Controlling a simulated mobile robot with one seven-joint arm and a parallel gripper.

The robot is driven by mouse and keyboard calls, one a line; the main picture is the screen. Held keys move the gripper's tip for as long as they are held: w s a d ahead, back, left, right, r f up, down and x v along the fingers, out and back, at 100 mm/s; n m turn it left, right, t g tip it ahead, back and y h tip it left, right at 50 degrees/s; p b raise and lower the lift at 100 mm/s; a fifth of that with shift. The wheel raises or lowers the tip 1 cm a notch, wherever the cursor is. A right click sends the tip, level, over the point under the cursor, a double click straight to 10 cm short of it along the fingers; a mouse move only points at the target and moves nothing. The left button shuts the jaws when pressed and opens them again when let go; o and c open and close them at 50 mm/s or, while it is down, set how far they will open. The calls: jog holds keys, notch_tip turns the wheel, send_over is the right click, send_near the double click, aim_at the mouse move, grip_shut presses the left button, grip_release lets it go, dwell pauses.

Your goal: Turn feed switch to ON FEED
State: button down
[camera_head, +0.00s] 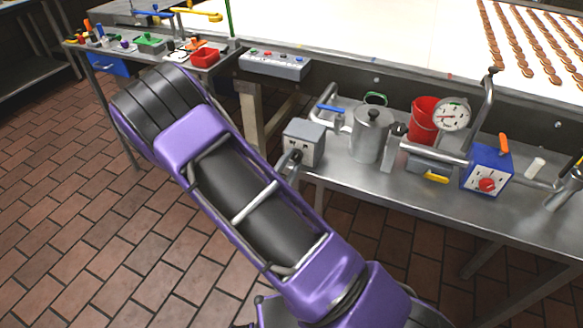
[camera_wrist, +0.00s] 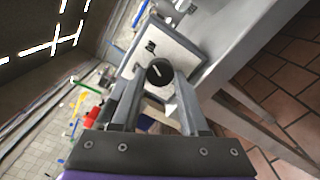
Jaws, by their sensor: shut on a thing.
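A grey switch box (camera_head: 304,143) stands at the left end of the steel bench, with dark markings on its front. It also fills the upper middle of the wrist view (camera_wrist: 168,48). Its round black knob (camera_wrist: 160,72) carries a pale pointer line that lies at a slant in the wrist view. My gripper (camera_wrist: 160,78) reaches the box front and is shut on the knob, one finger on either side. In the head view my gripper (camera_head: 290,164) is small and partly hides the knob.
Right of the box stand a metal canister (camera_head: 371,135), a red bucket (camera_head: 424,120), a dial gauge (camera_head: 452,115) and a blue box with a red knob (camera_head: 488,171). A grey button panel (camera_head: 274,64) is behind. Tiled floor lies open in front.

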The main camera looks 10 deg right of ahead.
jog(key=shift+f+m+b, duration=0.1)
jog(key=shift+m+b, duration=0.3)
jog(key=shift+m, duration=0.2)
jog(key=shift+c, duration=2.1)
grip_release()
jog(key=v, duration=1.7)
jog(key=shift+s, duration=0.15)
jog(key=shift+a, duration=0.1)
